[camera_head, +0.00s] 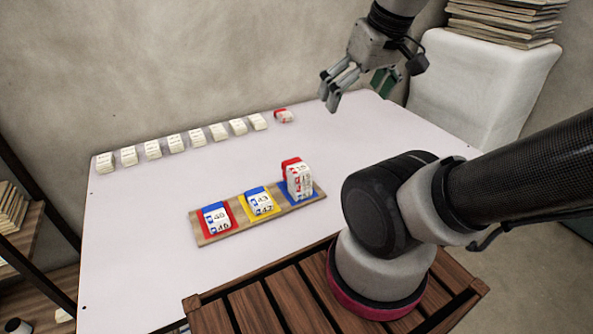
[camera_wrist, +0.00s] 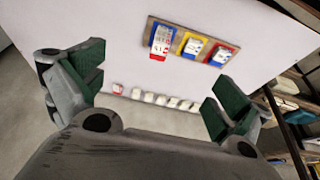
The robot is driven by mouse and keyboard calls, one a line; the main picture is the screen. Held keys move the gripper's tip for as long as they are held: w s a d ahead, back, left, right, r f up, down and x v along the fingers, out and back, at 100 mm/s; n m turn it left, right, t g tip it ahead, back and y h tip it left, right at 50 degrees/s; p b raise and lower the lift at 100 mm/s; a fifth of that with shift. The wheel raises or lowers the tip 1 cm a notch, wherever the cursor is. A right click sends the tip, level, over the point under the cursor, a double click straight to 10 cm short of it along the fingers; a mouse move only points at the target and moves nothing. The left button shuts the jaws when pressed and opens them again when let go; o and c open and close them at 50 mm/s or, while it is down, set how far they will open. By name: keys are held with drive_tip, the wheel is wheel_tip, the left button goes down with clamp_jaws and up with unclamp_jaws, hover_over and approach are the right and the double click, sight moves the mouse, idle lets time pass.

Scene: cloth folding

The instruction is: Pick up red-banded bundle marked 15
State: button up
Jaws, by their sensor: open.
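A small white bundle with a red band (camera_head: 284,116) lies at the right end of the back row on the white table. Its number is too small to read. It also shows in the wrist view as a small red and white bundle (camera_wrist: 118,89). A taller red-banded stack (camera_head: 298,178) stands on the blue pad of the wooden board; its digits are hard to read. My gripper (camera_head: 354,88) is open and empty, above the table's back right part, up and to the right of the single red-banded bundle. Its green-padded fingers (camera_wrist: 155,92) are spread wide.
Several plain white bundles (camera_head: 174,143) line the table's back edge to the left. The wooden board (camera_head: 235,223) carries blue-banded bundles on its red and yellow pads. The table (camera_head: 140,240) is clear between row and board. A white block (camera_head: 485,80) stands at right.

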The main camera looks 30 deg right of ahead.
drive_tip(key=w+f+g, duration=0.4)
drive_tip(key=f, duration=0.3)
drive_tip(key=n, duration=1.5)
hover_over(296, 165)
drive_tip(key=s, duration=0.2)
drive_tip(key=shift+g, duration=0.4)
drive_tip(key=f, duration=1.4)
drive_tip(key=shift+w+a+f, duration=0.1)
drive_tip(key=shift+w+f, duration=0.1)
drive_tip(key=shift+f, duration=0.2)
drive_tip(key=shift+w+n+t, duration=0.3)
drive_tip(key=shift+w+n, duration=0.25)
drive_tip(key=shift+n, duration=0.65)
drive_tip(key=shift+f+n, duration=0.15)
drive_tip(key=shift+n, duration=0.15)
drive_tip(key=f, duration=0.7)
drive_tip(key=shift+w+f, duration=0.2)
drive_tip(key=shift+f, duration=0.05)
drive_tip(key=c, duration=1)
